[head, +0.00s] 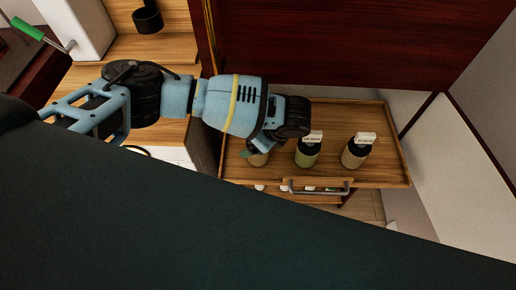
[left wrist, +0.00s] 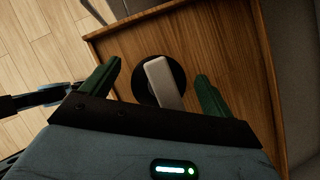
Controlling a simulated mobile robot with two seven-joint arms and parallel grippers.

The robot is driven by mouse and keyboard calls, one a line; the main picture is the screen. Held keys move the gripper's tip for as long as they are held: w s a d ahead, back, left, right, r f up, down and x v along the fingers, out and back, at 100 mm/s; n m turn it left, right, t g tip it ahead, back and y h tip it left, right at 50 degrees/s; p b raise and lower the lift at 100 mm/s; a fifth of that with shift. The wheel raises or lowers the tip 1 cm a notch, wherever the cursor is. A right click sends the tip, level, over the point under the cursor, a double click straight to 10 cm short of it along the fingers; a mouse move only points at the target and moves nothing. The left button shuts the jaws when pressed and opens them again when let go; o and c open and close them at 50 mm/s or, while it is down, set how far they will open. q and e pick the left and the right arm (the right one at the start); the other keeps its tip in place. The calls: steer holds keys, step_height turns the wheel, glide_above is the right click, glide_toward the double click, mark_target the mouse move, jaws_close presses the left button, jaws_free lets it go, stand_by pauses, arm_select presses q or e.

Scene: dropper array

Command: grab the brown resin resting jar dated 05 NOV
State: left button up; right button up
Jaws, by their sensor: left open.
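A third, tan-looking jar (head: 259,159) is mostly hidden under my left gripper (head: 258,150). In the left wrist view my left gripper (left wrist: 157,86) is open, its green fingers on either side of a black lid (left wrist: 147,68) with a pale tag. The dates are too small or turned away to read. My right gripper is not in view.
More small containers show below the drawer. The drawer's right end is clear.

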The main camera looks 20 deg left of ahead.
arm_select(q)
steer(key=c, duration=1.7)
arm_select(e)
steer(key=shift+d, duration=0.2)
arm_select(q)
steer(key=shift+r, duration=0.15)
